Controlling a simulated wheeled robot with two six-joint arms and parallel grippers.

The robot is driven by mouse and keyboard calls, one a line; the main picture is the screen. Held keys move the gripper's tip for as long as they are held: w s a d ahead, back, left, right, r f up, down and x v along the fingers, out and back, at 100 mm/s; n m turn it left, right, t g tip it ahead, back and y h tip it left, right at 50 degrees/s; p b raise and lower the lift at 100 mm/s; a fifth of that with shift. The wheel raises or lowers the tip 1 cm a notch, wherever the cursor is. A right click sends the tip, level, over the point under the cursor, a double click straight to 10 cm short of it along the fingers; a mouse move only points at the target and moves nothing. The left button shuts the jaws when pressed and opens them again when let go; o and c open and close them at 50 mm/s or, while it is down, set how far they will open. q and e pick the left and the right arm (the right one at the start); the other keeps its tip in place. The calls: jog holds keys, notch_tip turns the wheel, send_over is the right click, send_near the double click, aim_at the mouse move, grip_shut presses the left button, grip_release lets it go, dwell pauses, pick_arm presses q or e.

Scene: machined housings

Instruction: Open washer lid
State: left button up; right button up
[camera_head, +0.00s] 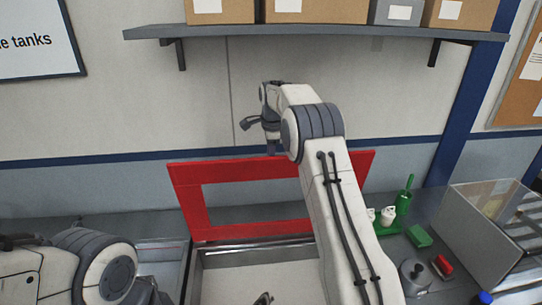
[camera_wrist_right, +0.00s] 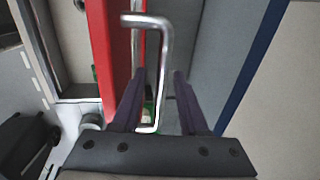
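The red washer lid (camera_head: 188,200) is a frame with an open or see-through middle. In the head view it stands raised at the back of the washer tub (camera_head: 230,284), and my right arm covers part of it. My right gripper (camera_head: 250,122) is by the lid's top edge. In the right wrist view the lid (camera_wrist_right: 118,55) is at left, and its silver bar handle (camera_wrist_right: 163,60) runs between the fingers of my right gripper (camera_wrist_right: 160,73). The fingers are apart, with gaps beside the bar. My left arm shows at lower left, its gripper out of view.
A shelf (camera_head: 300,33) with boxes hangs above. On the counter at right are green fixtures (camera_head: 403,197), a green block (camera_head: 419,236), a red part (camera_head: 442,266) and a clear-sided case (camera_head: 480,235). A small dark part (camera_head: 263,299) shows in the tub.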

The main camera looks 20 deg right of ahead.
jog(key=shift+d+r, duration=0.1)
jog(key=shift+r, duration=0.1)
jog(key=shift+r, duration=0.25)
notch_tip(320, 180, up, 10)
jog(key=s+b, duration=0.1)
jog(key=s, duration=0.1)
jog(key=shift+a+f+b, duration=0.2)
jog(key=shift+a+b, duration=0.1)
